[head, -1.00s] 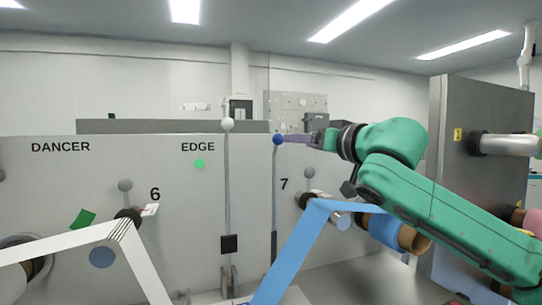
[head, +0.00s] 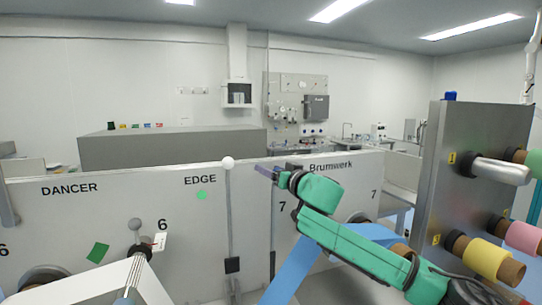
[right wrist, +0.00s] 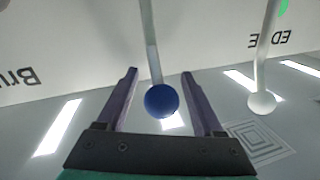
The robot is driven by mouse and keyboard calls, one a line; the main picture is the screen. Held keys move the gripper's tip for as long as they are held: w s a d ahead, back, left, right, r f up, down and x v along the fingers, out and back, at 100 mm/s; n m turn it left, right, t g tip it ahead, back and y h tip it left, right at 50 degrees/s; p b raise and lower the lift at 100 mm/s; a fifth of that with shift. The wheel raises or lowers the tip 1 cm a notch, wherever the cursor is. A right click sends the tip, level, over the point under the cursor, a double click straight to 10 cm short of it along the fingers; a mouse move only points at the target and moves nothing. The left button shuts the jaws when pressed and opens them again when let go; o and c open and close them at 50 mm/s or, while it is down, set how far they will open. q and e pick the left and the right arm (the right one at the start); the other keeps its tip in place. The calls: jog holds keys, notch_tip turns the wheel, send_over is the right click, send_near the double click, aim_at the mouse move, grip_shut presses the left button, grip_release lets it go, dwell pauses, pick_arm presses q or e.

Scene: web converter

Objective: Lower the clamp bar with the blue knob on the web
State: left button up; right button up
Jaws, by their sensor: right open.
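In the right wrist view, the blue knob (right wrist: 161,101) sits between the two spread fingers of my right gripper (right wrist: 160,75), with a gap visible on each side. Its clamp bar (right wrist: 150,45) runs up from it in that picture. In the head view my right gripper (head: 265,172) is at the upper end of this bar, and the knob cannot be made out there. The lower bar shows dimly below. The blue web (head: 290,270) slants below my right arm. My left gripper is not in view.
A second bar with a white knob (head: 228,163) stands upright just left, also in the right wrist view (right wrist: 262,103). A white web (head: 112,280) is at lower left. A grey cabinet (head: 470,150) with coloured rolls stands right of my arm.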

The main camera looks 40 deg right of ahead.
jog(key=shift+a, duration=0.1)
grip_shut()
dwell(1.4)
